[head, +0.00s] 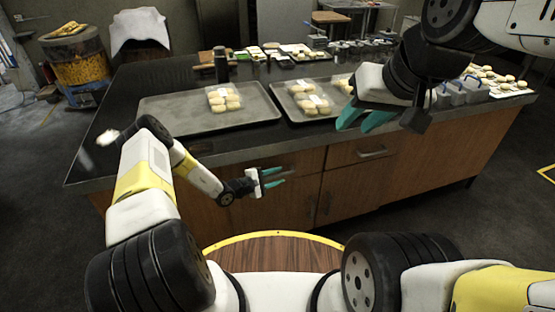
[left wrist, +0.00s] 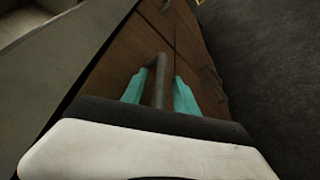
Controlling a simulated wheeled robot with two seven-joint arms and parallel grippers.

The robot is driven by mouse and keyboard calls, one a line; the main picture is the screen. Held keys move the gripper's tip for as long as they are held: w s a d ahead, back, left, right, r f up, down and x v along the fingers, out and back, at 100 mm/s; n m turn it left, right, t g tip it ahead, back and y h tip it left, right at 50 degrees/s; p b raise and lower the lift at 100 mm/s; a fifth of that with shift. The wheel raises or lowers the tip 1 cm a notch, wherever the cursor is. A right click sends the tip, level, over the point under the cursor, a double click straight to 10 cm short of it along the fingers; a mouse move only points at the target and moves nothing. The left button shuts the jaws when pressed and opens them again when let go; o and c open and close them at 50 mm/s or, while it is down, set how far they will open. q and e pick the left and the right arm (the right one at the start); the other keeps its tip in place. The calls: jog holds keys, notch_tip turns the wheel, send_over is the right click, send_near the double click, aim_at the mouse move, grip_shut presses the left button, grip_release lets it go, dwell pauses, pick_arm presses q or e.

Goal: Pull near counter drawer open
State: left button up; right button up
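The near counter drawer (head: 305,163) is a brown wooden front under the dark countertop, and it looks flush with the counter. My left gripper (head: 272,178) is in front of this drawer, with its teal fingers apart. In the left wrist view, the drawer's bar handle (left wrist: 158,82) stands between the two fingers of the left gripper (left wrist: 160,92). A narrow gap seems to show beside the bar; I cannot tell whether either finger touches it. My right gripper (head: 364,119) hangs above the counter's front edge, its teal fingers apart and empty.
A second drawer with a handle (head: 373,153) is shut to the right, with cabinet doors below. Two trays (head: 180,122) (head: 290,108) with packed buns lie on the countertop. A dark bottle (head: 221,66) stands behind them. The floor right of the counter is clear.

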pick_arm(q)
jog(key=shift+w+d, duration=0.15)
jog(key=shift+c, duration=0.3)
grip_shut()
dwell(1.1)
